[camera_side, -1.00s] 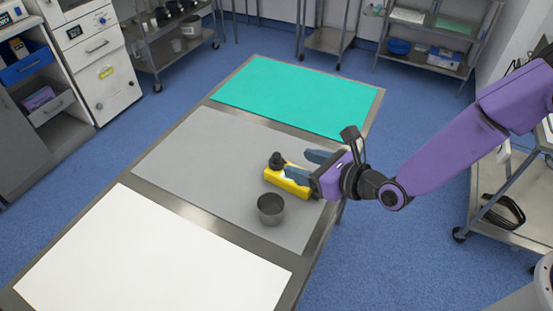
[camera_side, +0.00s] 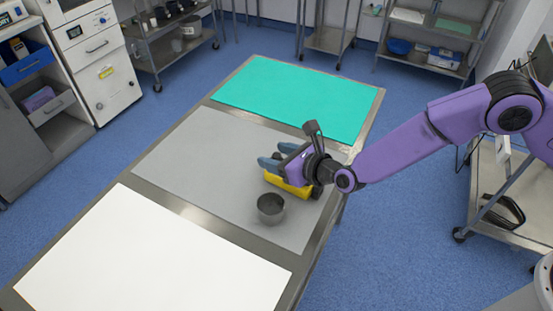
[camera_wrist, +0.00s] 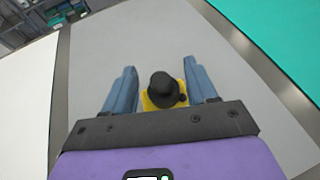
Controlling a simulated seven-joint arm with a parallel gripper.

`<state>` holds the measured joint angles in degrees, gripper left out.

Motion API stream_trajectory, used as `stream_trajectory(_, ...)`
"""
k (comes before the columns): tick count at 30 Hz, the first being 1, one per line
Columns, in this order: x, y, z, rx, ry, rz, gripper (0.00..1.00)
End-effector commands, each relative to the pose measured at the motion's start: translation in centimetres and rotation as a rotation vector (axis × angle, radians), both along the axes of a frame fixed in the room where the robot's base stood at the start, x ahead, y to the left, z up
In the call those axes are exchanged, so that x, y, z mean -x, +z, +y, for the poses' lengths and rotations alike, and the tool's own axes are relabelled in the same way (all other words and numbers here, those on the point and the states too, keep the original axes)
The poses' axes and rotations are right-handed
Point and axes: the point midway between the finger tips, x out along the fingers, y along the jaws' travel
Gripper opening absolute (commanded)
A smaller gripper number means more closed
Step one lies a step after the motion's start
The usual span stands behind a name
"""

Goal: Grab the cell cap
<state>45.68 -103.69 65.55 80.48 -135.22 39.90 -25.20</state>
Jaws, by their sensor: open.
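The cell cap (camera_wrist: 162,86) appears as a black round piece with a small side knob, on top of a yellow block (camera_wrist: 149,104). The yellow block also shows in the side view (camera_side: 290,187), lying on the grey mat beneath my gripper. My gripper (camera_side: 267,156) has its two blue fingers apart. In the side view the fingers mostly hide the cap. I cannot tell the fingers' exact height against it.
A dark grey metal cup (camera_side: 271,208) stands on the grey mat (camera_side: 200,165), just in front of the yellow block. A teal mat (camera_side: 300,95) lies at the far end and a white mat (camera_side: 140,255) at the near end, both clear. The table's right edge is close.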

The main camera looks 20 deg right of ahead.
Motion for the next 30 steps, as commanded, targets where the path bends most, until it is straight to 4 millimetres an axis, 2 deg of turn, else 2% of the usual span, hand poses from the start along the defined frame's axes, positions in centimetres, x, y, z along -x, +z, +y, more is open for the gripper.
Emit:
stream_trajectory(11,-0.52,-0.28,0.28,0.001,0.000,0.000,0.57)
stream_trajectory(15,-0.50,-0.27,0.29,0.001,0.000,0.000,0.12)
stream_trajectory(16,-0.50,-0.27,0.30,0.001,0.000,0.000,0.10)
stream_trajectory(19,-0.49,-0.27,0.29,0.000,0.000,0.001,0.09)
stream_trajectory(20,-0.49,-0.26,0.29,0.000,0.000,0.001,0.05)
stream_trajectory(30,-0.51,0.15,0.32,0.000,0.000,0.000,0.05)
